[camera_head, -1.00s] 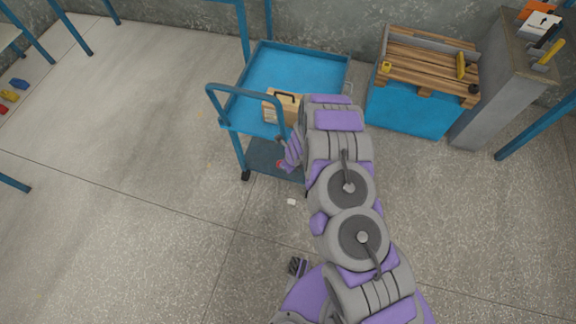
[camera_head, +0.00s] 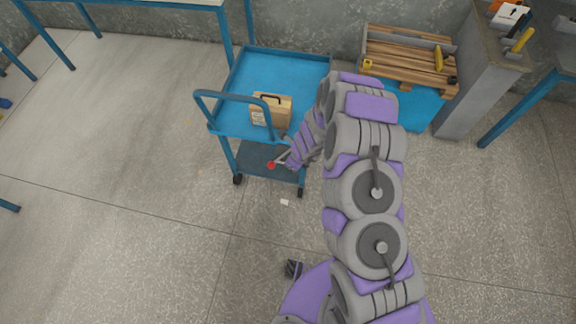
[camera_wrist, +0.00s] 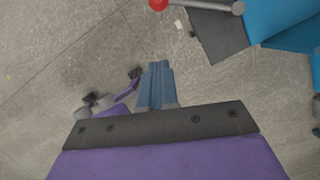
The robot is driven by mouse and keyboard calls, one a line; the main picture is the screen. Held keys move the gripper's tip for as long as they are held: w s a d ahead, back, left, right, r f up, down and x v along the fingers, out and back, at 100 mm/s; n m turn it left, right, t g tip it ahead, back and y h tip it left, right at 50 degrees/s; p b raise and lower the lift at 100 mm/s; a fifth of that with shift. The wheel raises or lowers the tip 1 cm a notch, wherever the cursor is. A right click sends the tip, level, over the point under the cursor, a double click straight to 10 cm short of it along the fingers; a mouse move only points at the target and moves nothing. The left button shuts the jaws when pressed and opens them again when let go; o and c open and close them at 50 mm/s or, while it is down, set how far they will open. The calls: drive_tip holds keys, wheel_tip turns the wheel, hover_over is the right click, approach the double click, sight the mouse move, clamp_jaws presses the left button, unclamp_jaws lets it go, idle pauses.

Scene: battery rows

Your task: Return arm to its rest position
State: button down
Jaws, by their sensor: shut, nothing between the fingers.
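My arm reaches up from the bottom of the head view and bends over toward the trolley. Its purple end part shows beside the trolley's right front side, with the fingers of my gripper not clear there. In the wrist view, the two blue-grey fingers of my gripper (camera_wrist: 157,72) are together and empty, above bare floor. They are apart from the trolley, which shows at the upper right of that view.
The blue trolley (camera_head: 258,67) carries a tan box (camera_head: 284,104) with a dark handle. A red knob (camera_head: 271,165) on a rod is low at its front. A blue crate (camera_head: 412,104) with a wooden pallet and a grey cabinet (camera_head: 468,95) stand right.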

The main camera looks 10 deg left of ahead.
drive_tip(key=shift+a+r, duration=0.15)
drive_tip(key=shift+r, duration=0.4)
drive_tip(key=shift+d, duration=0.3)
drive_tip(key=a+r+n+y, duration=0.25)
drive_tip(key=r+n, duration=0.25)
drive_tip(key=r, duration=0.9)
drive_tip(key=s+d+r+n+g, duration=0.1)
drive_tip(key=s+d+r+n, duration=0.15)
drive_tip(key=r, duration=0.45)
drive_tip(key=s+d+r+n+g, duration=0.1)
drive_tip(key=s+r+n, duration=0.3)
drive_tip(key=r, duration=0.3)
drive_tip(key=s+d+r+n+h, duration=0.3)
drive_tip(key=s+d+r+n, duration=0.2)
drive_tip(key=s+d, duration=0.7)
drive_tip(key=s+d+r+n+g+h, duration=0.1)
drive_tip(key=s+d+r+n+h, duration=0.2)
drive_tip(key=s+d+r+n, duration=0.2)
drive_tip(key=s+d+r, duration=0.3)
drive_tip(key=s+d, duration=0.3)
drive_tip(key=s, duration=0.2)
drive_tip(key=shift+s+d, duration=0.15)
drive_tip(key=shift+d, duration=0.2)
